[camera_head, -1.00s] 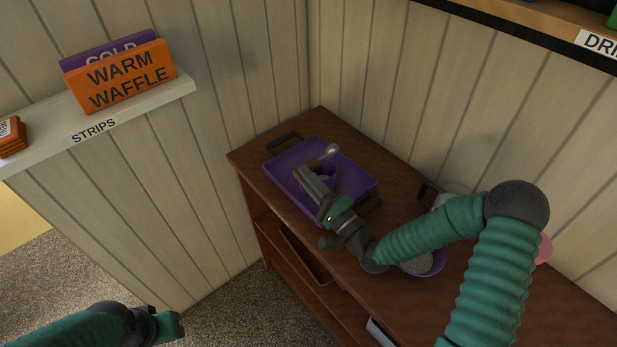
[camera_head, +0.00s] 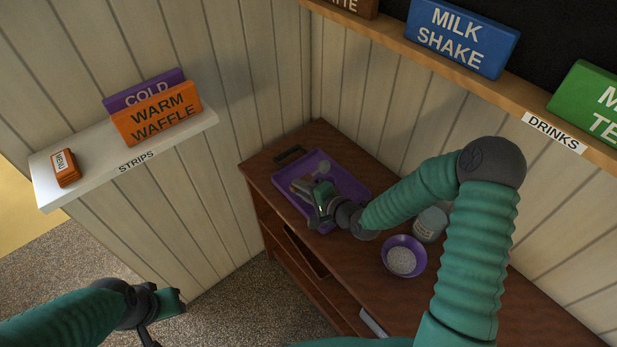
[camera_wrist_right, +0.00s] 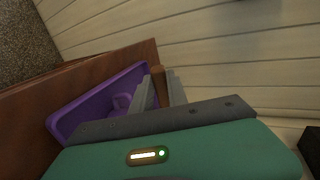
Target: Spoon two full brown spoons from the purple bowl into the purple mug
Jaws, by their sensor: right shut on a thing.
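My right gripper (camera_head: 303,188) is shut on the brown-handled spoon (camera_head: 321,169), over the purple tray. The spoon's grey head shows just beyond the fingers; whether it holds anything is too small to tell. In the right wrist view its brown handle (camera_wrist_right: 158,84) shows between the fingers. The purple mug (camera_wrist_right: 122,102) stands in the tray in that view, partly hidden by the gripper; in the head view the gripper mostly covers it. The purple bowl (camera_head: 404,256) holds pale grey grains and sits right of the tray. My left gripper (camera_head: 165,312) is low at left, its jaws unclear.
The purple tray (camera_head: 352,184) with dark handles lies on the brown wooden cabinet (camera_head: 262,178), near the corner walls. A pale jar (camera_head: 430,225) stands behind the bowl. A white shelf (camera_head: 100,160) with signs is at left; a drinks shelf (camera_head: 480,95) is at upper right.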

